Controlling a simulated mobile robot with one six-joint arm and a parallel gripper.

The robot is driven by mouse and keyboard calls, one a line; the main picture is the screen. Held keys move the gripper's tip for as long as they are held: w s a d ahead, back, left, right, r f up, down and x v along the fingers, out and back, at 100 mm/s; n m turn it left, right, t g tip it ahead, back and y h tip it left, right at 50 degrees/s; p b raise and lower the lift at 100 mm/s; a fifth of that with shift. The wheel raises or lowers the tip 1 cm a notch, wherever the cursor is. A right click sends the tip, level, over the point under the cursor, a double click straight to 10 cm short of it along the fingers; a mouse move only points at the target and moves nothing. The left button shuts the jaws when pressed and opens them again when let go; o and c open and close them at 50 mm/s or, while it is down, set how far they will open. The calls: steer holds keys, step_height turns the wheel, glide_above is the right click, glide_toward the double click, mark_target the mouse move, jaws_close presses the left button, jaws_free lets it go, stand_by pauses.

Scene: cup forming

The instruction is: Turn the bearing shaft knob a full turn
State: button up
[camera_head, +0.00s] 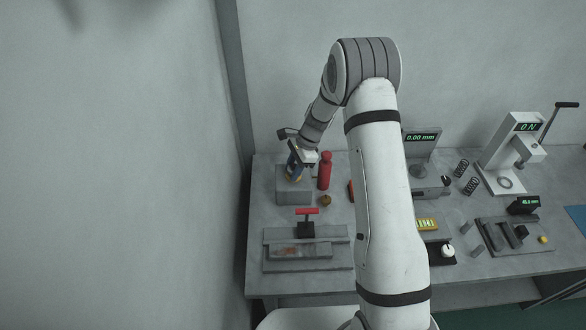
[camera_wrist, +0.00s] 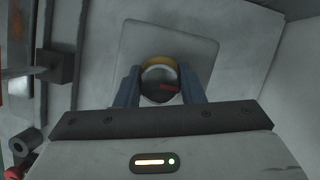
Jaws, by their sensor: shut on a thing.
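The bearing shaft knob (camera_wrist: 161,72) is a round grey and dark part with a yellow ring around it and a red mark on its face. In the wrist view it sits between the two blue fingers of my gripper (camera_wrist: 159,87), which are shut on its sides. In the head view my gripper (camera_head: 294,164) points down over the grey bearing block (camera_head: 294,197) at the left end of the bench. The knob is mostly hidden by the fingers there. The block also shows as a pale square in the wrist view (camera_wrist: 200,47).
A red bottle (camera_head: 325,172) stands just right of the block, with a small brass part (camera_head: 326,200) in front. A red-handled clamp fixture (camera_head: 307,228) is nearer the front. Gauges and a press (camera_head: 512,155) stand to the right. The wall is close on the left.

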steer(key=o, duration=1)
steer(key=b+v, duration=0.2)
steer(key=v, duration=0.6)
steer(key=shift+a+f, duration=0.1)
